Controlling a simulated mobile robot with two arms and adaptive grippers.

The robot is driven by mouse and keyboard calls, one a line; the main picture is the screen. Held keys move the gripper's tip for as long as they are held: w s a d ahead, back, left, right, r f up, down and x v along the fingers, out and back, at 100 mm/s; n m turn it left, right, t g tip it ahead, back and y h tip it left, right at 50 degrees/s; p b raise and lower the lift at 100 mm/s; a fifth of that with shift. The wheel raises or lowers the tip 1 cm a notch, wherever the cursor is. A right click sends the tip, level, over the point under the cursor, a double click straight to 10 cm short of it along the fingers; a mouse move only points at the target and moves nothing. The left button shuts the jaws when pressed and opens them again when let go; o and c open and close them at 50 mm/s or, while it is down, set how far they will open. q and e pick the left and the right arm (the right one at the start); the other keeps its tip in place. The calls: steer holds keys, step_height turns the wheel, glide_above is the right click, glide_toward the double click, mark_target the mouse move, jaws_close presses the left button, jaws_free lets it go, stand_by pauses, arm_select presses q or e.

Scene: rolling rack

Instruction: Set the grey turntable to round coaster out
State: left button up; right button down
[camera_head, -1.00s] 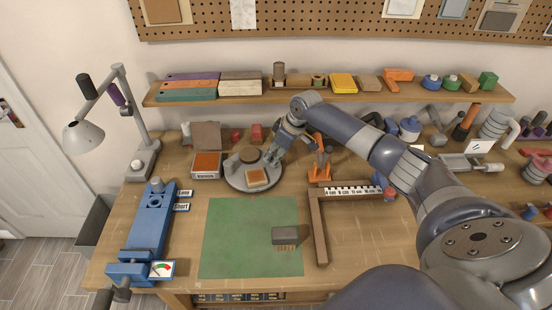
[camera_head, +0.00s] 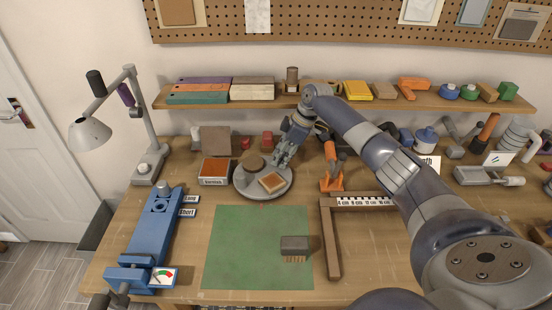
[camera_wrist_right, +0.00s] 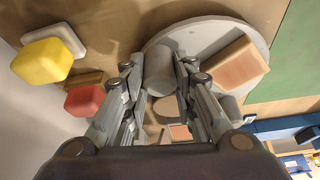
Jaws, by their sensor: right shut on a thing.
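The grey turntable (camera_head: 250,193) is a round disc at the back middle of the bench. It bears a brown round coaster (camera_head: 254,162) toward its rear and a square wooden coaster (camera_head: 271,182) toward its front right. My right gripper (camera_head: 280,160) reaches down at the disc's right rear edge. In the right wrist view the fingers (camera_wrist_right: 158,75) are shut on an upright grey post (camera_wrist_right: 158,68) of the turntable. The disc (camera_wrist_right: 190,40) and the square coaster (camera_wrist_right: 235,64) show beyond the fingers. The round coaster is partly visible between them. My left gripper is not in view.
An orange-topped box (camera_head: 215,170) stands close left of the turntable, and an orange clamp (camera_head: 332,170) right of it. A green mat (camera_head: 240,245) with a grey brush (camera_head: 295,245) lies in front. A shelf (camera_head: 330,102) runs behind.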

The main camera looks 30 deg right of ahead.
steer(key=shift+w, duration=0.15)
stand_by(0.5)
steer(key=c, duration=1.3)
jaws_free()
steer(key=shift+r, duration=0.1)
steer(key=v, duration=1.2)
steer(key=shift+w+d, duration=0.1)
